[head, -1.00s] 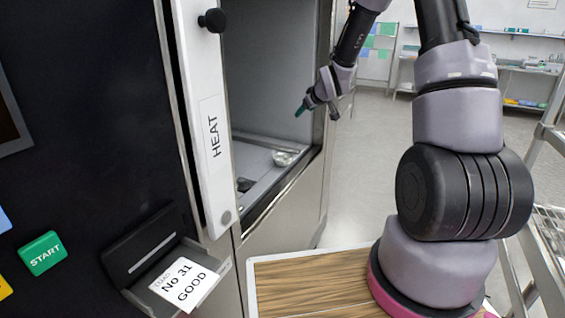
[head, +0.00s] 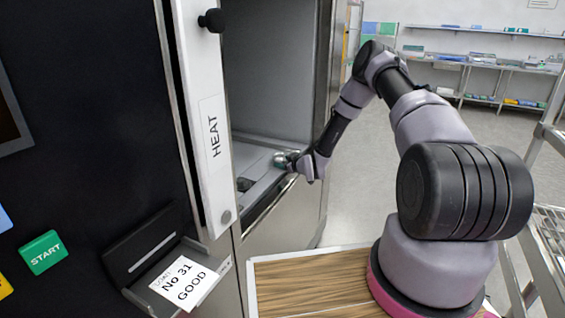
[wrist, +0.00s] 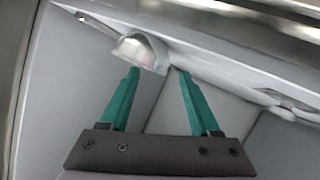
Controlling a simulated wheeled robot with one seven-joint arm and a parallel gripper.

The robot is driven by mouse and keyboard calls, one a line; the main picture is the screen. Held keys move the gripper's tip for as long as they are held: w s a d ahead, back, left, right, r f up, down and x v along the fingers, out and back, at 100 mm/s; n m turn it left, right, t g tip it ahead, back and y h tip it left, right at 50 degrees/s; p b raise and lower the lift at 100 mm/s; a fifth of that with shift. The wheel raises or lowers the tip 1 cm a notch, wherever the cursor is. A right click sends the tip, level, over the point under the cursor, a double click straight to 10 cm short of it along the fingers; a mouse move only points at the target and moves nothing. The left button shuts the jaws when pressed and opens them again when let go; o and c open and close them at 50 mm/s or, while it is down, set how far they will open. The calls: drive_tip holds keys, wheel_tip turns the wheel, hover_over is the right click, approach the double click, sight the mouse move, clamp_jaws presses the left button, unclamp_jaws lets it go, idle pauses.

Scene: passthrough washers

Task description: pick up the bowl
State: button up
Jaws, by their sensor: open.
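The bowl (head: 279,160) is small, shiny and metallic. It sits on the floor of the open chamber, near the opening, and my gripper partly covers it in the head view. In the wrist view the bowl (wrist: 143,52) is just beyond the tip of the left green finger. My gripper (wrist: 157,72) is open, and the space between its fingers is empty. The bowl is not between the fingers; whether the left fingertip touches it I cannot tell. In the head view my gripper (head: 290,158) reaches low into the chamber from the right.
The chamber's raised front sill (head: 268,207) lies below my gripper. The white HEAT door panel (head: 212,140) stands at the left of the opening. A wire rack (head: 548,225) stands at the right.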

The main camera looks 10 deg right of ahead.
drive_tip(key=shift+x, duration=3.15)
clamp_jaws()
